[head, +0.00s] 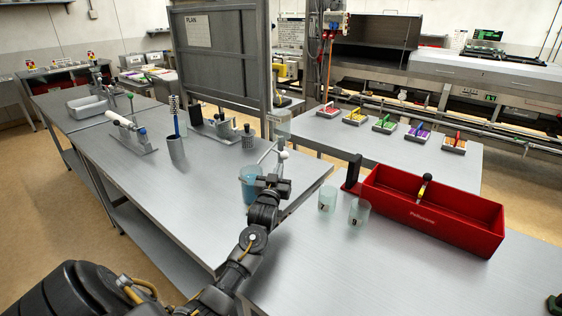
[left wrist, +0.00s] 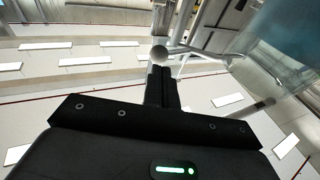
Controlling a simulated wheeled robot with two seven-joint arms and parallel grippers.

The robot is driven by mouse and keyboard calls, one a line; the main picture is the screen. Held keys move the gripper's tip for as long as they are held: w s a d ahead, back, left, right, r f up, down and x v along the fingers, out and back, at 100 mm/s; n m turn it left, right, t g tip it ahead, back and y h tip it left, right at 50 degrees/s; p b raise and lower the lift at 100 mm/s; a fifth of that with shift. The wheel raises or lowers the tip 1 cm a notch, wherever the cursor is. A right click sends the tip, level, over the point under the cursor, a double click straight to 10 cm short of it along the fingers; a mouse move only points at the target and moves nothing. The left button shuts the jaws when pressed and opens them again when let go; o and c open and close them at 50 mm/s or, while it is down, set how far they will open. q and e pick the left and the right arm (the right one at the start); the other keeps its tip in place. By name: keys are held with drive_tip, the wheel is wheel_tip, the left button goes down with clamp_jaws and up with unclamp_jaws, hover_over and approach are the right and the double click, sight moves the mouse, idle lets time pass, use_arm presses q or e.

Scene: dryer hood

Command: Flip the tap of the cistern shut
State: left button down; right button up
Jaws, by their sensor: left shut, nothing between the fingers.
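The cistern (head: 281,126) looks like a small clear-walled vessel at the right edge of the middle table, partly against the dark board. Below it is the tap, a thin metal lever with a white ball knob (head: 284,155). A beaker of blue liquid (head: 249,190) stands just left of my left gripper (head: 284,183), which is shut and empty, a little below the knob. In the left wrist view the white knob (left wrist: 159,54) shows right at the tips of the shut fingers (left wrist: 160,82); I cannot tell whether they touch.
Two clear cups (head: 327,199) and a red box (head: 425,213) stand on the near right table. A tall dark board (head: 222,55) rises behind the middle table. Several coloured trays (head: 384,126) stand on the back table. The middle table's front is mostly clear.

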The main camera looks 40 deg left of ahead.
sight(283, 158)
use_arm(q)
drive_tip(key=shift+p+x, duration=0.4)
drive_tip(key=shift+x, duration=1.3)
drive_tip(key=shift+f, duration=0.1)
drive_tip(key=shift+d, duration=0.1)
drive_tip(key=shift+w+d+b, duration=0.4)
drive_tip(key=shift+w+d, duration=0.05)
drive_tip(key=shift+w, duration=0.4)
